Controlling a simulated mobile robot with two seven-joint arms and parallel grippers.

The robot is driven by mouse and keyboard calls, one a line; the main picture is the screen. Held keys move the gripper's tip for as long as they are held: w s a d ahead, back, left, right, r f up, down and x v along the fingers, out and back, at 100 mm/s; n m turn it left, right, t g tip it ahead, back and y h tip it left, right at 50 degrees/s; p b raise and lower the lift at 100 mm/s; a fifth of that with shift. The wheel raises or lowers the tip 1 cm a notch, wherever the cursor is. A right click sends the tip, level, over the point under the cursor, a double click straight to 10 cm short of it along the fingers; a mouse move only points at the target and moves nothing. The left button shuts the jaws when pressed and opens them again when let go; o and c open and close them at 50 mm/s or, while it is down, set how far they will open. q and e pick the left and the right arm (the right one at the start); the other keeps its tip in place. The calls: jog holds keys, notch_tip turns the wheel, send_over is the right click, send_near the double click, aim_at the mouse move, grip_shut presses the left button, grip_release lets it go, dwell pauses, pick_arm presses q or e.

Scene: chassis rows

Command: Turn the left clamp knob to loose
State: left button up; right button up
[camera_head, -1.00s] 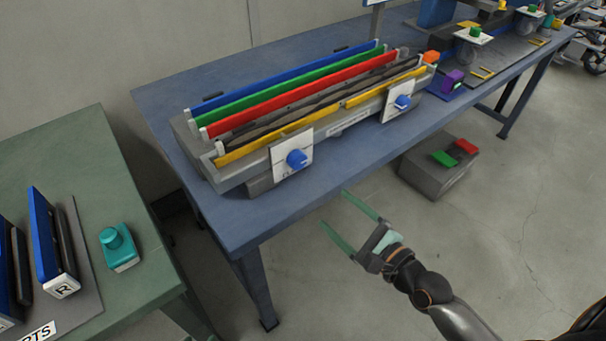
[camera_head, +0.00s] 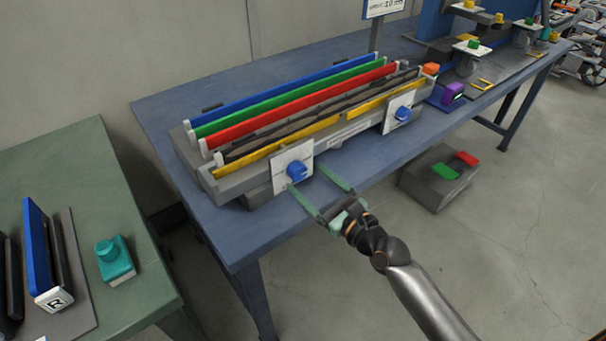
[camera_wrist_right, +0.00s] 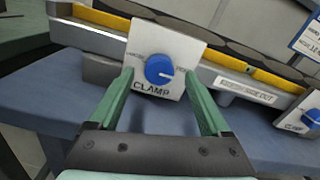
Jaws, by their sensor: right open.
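The left clamp knob (camera_head: 297,171) is a blue round knob on a white plate (camera_head: 281,160) on the front of the grey fixture. In the right wrist view the knob (camera_wrist_right: 159,69) sits above a CLAMP label, and its white pointer mark faces right. My right gripper (camera_head: 305,190) is open and empty. Its green fingers point at the plate; in the wrist view the fingertips (camera_wrist_right: 163,84) stand on either side of the knob, apart from it. The right clamp knob (camera_head: 402,113) is also blue on a white plate. My left gripper is not in view.
The fixture (camera_head: 232,186) on the blue table (camera_head: 270,222) holds blue, green, red, dark and yellow strips. A purple block (camera_head: 453,92) and an orange button (camera_head: 431,69) are to its right. A grey box with pedals (camera_head: 428,190) stands on the floor. A green table (camera_head: 115,190) is at left.

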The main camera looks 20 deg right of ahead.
aim_at(297, 171)
jog(key=shift+x, duration=1.5)
grip_shut()
